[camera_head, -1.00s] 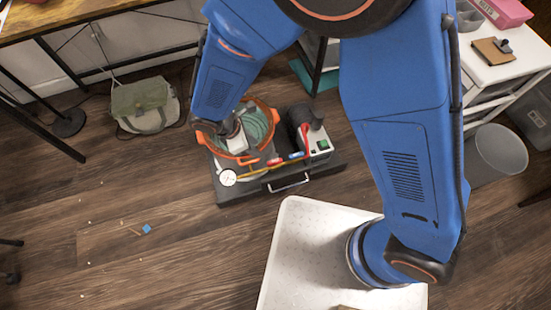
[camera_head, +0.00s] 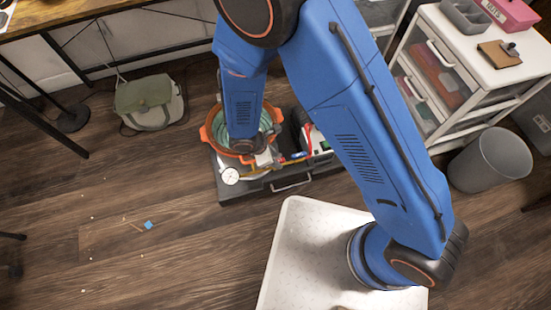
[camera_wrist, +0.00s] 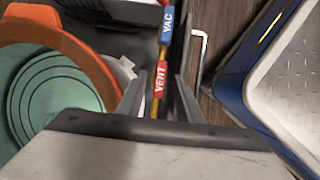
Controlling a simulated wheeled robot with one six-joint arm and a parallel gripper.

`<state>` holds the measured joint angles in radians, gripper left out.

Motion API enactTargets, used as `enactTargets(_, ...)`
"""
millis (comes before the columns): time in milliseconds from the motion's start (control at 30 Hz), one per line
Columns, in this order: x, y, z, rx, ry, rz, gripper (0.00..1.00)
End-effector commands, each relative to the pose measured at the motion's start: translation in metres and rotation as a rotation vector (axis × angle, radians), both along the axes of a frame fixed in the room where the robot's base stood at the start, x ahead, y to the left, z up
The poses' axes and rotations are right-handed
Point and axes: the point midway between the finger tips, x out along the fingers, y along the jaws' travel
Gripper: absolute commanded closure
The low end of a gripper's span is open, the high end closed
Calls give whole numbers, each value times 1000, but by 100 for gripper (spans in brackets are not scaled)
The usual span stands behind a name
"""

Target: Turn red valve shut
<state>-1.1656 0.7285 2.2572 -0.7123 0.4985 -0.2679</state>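The red valve handle marked VENT (camera_wrist: 159,80) shows in the wrist view on a thin line, just below the blue handle marked VAC (camera_wrist: 167,25). My gripper (camera_wrist: 161,92) is open, with one finger on each side of the red handle. I cannot tell whether either finger touches it. In the head view the blue handle (camera_head: 299,155) shows in front of the pump, and my arm's wrist hangs over the orange-rimmed pot, hiding most of my gripper.
The orange pot (camera_wrist: 75,40) with a green inside is close to my left finger. A pressure gauge (camera_head: 230,176) is at the front left of the dark tray (camera_head: 240,192). A metal tray handle (camera_wrist: 198,55) is at the right. Open floor lies to the left.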

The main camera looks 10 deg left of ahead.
Motion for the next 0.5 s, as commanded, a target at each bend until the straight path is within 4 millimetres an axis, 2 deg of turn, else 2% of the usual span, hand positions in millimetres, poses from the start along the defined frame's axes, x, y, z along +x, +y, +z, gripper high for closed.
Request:
enactTargets(167, 2, -3, -7, 0, 0, 0, 67)
enactTargets(433, 2, -3, -8, 0, 0, 0, 67)
enactTargets(500, 2, -3, -8, 0, 0, 0, 84)
